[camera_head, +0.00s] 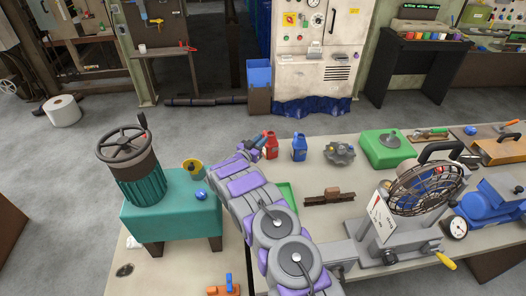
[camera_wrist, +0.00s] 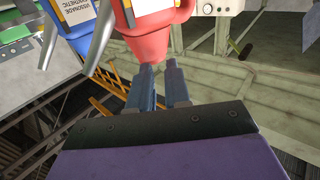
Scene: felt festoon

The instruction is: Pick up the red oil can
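The red oil can (camera_head: 271,147) stands upright on the pale bench, left of a blue can (camera_head: 299,148). In the wrist view the red can (camera_wrist: 152,38) fills the upper middle, cut by the top edge, and the blue can (camera_wrist: 80,28) is to its left. My gripper (camera_head: 264,137) is at the left side of the red can in the head view. In the wrist view my two fingers (camera_wrist: 161,69) point at the can's narrow part with a gap between them. They look open; whether they touch the can is unclear.
A caged fan (camera_head: 424,188) stands nearer. A teal stand (camera_head: 172,219) with a handwheel (camera_head: 121,144) is left. Bare bench surrounds the cans' front.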

